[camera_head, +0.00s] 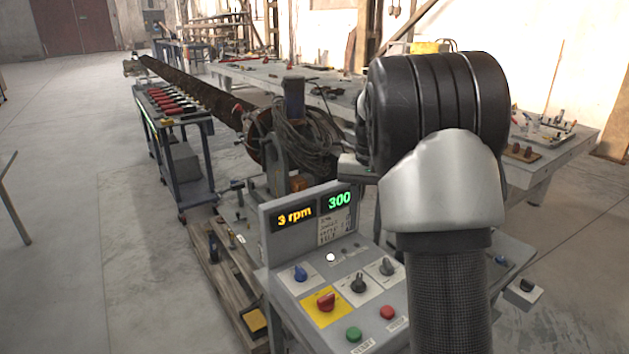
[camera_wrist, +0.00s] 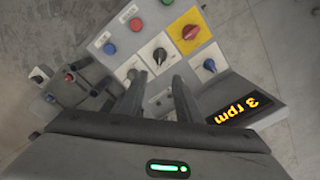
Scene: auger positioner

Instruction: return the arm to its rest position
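My arm (camera_head: 440,180) rises in front of the head camera at right of centre, its black ribbed joint and silver link covering part of the scene. My gripper (camera_wrist: 159,82) shows in the wrist view with two dark fingers apart and nothing visible between them. It is above the grey control panel (camera_wrist: 165,25), which appears turned around there; the height above it is hard to tell. In the head view the gripper's fingers are hidden behind the arm.
The control panel, with a red knob (camera_head: 325,301) on yellow, a blue knob (camera_head: 300,272), a green button (camera_head: 353,334) and an rpm display (camera_head: 294,215), stands close below. A long auger (camera_head: 190,88), a tool cart (camera_head: 190,160) and a workbench (camera_head: 545,170) lie beyond. Left floor is open.

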